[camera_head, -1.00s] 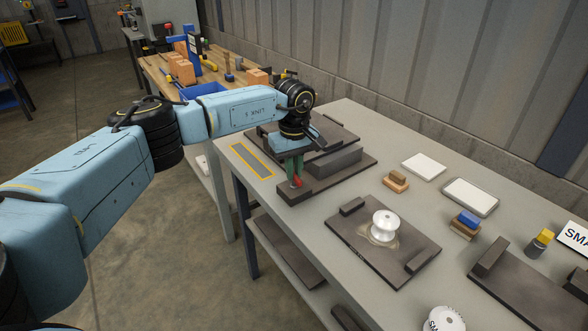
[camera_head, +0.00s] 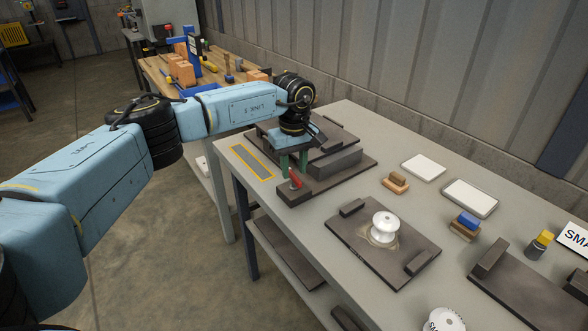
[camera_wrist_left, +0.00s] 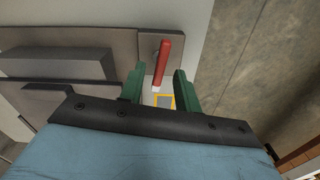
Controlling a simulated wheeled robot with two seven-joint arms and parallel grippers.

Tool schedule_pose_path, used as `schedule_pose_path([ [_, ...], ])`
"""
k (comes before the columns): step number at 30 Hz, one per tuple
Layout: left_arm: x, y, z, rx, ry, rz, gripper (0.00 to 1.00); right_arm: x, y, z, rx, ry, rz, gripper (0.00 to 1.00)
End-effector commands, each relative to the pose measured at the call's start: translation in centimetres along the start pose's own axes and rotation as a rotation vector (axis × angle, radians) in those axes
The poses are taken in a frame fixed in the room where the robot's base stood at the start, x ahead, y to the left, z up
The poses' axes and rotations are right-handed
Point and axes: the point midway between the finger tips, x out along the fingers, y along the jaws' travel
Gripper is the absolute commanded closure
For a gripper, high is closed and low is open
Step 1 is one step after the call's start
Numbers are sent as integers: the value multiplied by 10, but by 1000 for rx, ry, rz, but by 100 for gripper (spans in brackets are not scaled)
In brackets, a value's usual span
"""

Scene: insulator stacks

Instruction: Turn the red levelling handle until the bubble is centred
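The red levelling handle (camera_head: 295,179) stands at the near corner of a dark levelling base (camera_head: 327,178) at the table's left end. In the left wrist view the red handle (camera_wrist_left: 162,62) lies between the two green fingers, with gaps on both sides. My left gripper (camera_head: 292,170) is over that corner, pointing down; in the wrist view it (camera_wrist_left: 160,88) is open and holds nothing. The bubble is not visible; the arm and gripper cover part of the base. My right gripper is not in view.
A yellow-bordered strip (camera_head: 251,162) lies left of the base. A dark plate (camera_head: 345,233) with a white insulator (camera_head: 385,226) stands to the right. Small blocks (camera_head: 397,182) and white trays (camera_head: 470,197) sit further along. A wooden bench (camera_head: 222,75) is behind.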

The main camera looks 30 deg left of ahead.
Motion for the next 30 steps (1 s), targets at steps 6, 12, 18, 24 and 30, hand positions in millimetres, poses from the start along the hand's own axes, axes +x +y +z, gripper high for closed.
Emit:
schedule_pose_path([
  [6, -50, 0, -1, 0, 2, 5, 67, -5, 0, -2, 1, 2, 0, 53],
  [12, -92, 0, -1, 0, 2, 4, 67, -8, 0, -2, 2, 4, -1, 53],
  [18, -116, 0, 0, 0, 1, 3, 67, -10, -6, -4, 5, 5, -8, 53],
  [24, -122, 0, 0, 1, 0, 1, 67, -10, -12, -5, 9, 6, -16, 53],
  [30, -121, 0, 0, 1, 0, 1, 67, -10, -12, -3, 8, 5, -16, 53],
])
